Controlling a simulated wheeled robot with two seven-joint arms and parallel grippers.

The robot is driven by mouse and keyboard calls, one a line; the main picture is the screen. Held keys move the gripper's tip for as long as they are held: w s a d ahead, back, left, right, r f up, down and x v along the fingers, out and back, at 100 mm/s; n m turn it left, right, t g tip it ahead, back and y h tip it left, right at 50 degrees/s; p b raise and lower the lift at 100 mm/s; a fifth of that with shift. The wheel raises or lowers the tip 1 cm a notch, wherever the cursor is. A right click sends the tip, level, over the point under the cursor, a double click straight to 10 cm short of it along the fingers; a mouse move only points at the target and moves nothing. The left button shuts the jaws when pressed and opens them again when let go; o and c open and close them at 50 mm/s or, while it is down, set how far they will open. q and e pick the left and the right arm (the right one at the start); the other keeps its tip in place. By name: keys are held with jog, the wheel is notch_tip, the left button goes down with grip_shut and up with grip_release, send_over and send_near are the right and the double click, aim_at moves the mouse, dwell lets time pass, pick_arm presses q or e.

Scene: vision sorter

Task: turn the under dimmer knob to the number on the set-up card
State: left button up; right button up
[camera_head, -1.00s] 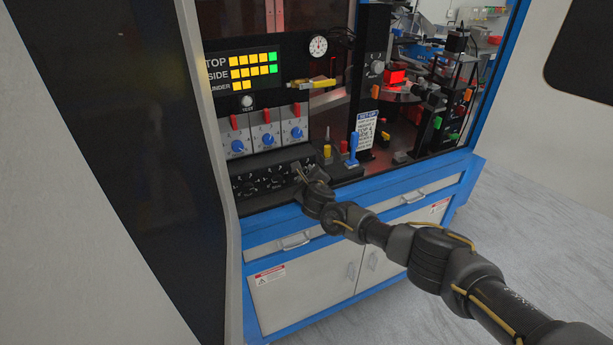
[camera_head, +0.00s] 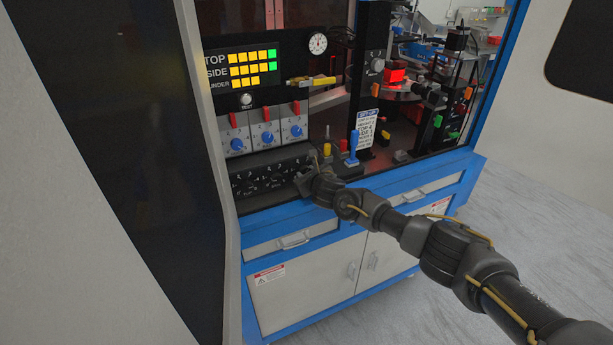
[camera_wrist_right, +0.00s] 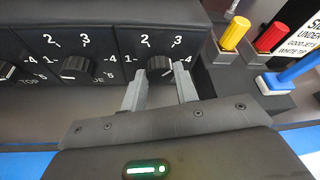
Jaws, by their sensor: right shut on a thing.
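The under dimmer knob (camera_wrist_right: 160,66) is the rightmost of three black knobs on the dark panel in the wrist view. Numbers 2, 3 and 4 show around it. My right gripper (camera_wrist_right: 161,80) is shut on this knob, one finger on each side. Its pointer mark is partly hidden, so its exact setting is unclear. In the head view my right gripper (camera_head: 304,178) is at the panel's right end. The set-up card (camera_head: 366,128) stands right of the panel; its number for under is too small to read. The display's UNDER row (camera_head: 247,81) has 3 yellow squares lit. My left gripper is out of view.
The side knob (camera_wrist_right: 78,66) is just left of the gripper. A yellow lever (camera_wrist_right: 235,32), a red lever (camera_wrist_right: 270,37) and a blue lever (camera_wrist_right: 298,70) stand close on the right. Blue-knobbed switches (camera_head: 267,138) sit above. The floor in front is clear.

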jog(key=m+b, duration=0.1)
jog(key=m+g+y+b, duration=0.1)
jog(key=shift+d+f+m+y, duration=0.15)
jog(key=shift+f+m+y, duration=0.05)
jog(key=shift+m+y, duration=0.1)
jog(key=shift+w+d+r+m+y+b, duration=0.1)
jog(key=shift+m+y+b, duration=0.7)
jog(key=shift+m+b, duration=0.55)
jog(key=shift+g, duration=0.3)
jog(key=o, duration=1)
jog(key=shift+r, duration=0.1)
jog(key=b+v, duration=0.2)
jog(key=v, duration=0.8)
jog(key=shift+s+d, duration=0.3)
jog(key=shift+s, duration=0.05)
